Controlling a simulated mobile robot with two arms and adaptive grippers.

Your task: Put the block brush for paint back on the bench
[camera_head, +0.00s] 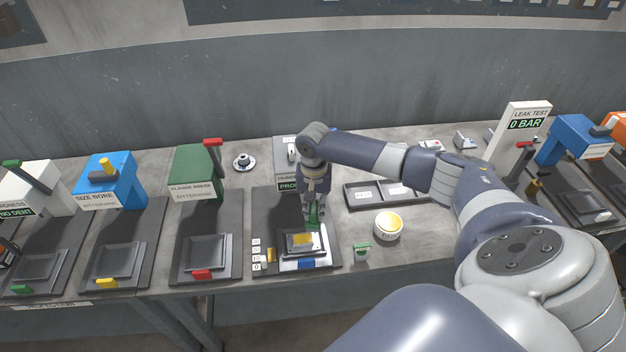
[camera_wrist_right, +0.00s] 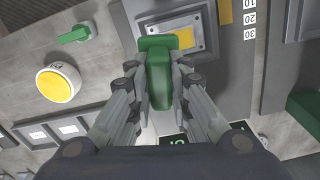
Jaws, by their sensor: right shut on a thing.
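My right gripper (camera_head: 317,212) is shut on a green block brush (camera_head: 314,213), just behind the plate of the middle test station. In the right wrist view the brush (camera_wrist_right: 158,75) stands between the two fingers of my right gripper (camera_wrist_right: 160,88). Its wide end reaches over the edge of a pale plate with a yellow patch (camera_wrist_right: 186,37). I cannot tell whether it touches the plate. The grey bench (camera_head: 345,230) has bare surface to the right of the station. My left gripper is not in view.
Other test stations, including a green press (camera_head: 195,172) and a blue one (camera_head: 110,178), line the left.

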